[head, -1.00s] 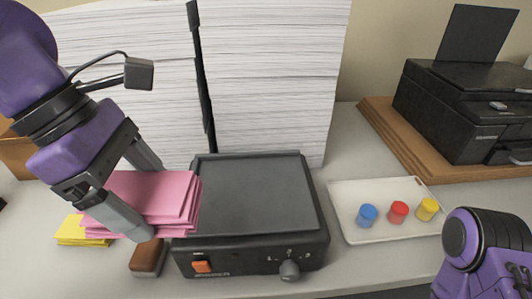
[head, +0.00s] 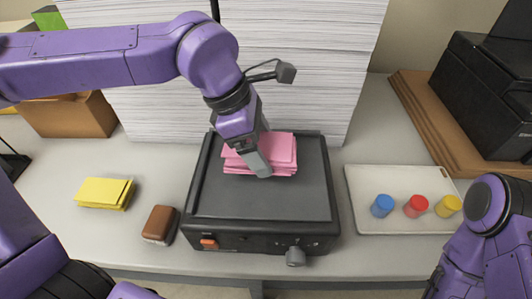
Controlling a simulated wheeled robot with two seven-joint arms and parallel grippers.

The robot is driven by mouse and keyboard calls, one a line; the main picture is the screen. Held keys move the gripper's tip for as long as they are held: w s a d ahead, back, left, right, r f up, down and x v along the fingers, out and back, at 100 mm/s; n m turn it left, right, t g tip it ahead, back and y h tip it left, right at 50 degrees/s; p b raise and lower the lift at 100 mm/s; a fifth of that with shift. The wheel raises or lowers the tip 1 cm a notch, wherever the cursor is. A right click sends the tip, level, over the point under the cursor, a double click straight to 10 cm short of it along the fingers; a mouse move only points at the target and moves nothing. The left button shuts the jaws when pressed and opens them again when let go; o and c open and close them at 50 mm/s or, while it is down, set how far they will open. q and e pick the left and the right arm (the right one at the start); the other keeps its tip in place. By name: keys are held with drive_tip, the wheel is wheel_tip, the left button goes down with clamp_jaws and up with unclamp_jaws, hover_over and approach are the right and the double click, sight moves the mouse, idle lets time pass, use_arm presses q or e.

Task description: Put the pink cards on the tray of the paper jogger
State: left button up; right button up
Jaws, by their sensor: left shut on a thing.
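The pink cards (head: 282,150) are a loose stack over the back middle of the paper jogger's dark tray (head: 265,203). My left gripper (head: 260,158) is shut on the pink cards, reaching down from the upper left. Whether the stack touches the tray is hard to tell. The jogger's front (head: 250,240) has an orange switch and a round knob. My right arm shows at the lower right edge, but its gripper is out of the picture.
Yellow cards (head: 105,193) and a brown block (head: 160,224) lie left of the jogger. A white tray (head: 362,198) with blue, red and yellow pieces is to its right. Tall paper stacks (head: 300,60) stand behind. A black printer (head: 485,95) sits on a wooden board at the right.

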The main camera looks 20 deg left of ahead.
use_arm(q)
drive_tip(key=x, duration=0.3)
drive_tip(key=shift+a+f, duration=0.25)
drive_tip(key=shift+f, duration=0.25)
drive_tip(key=shift+w+f, duration=0.1)
drive_tip(key=shift+f, duration=0.1)
drive_tip(key=o, duration=1.2)
drive_tip(key=shift+c, duration=0.2)
drive_tip(key=v, duration=1.2)
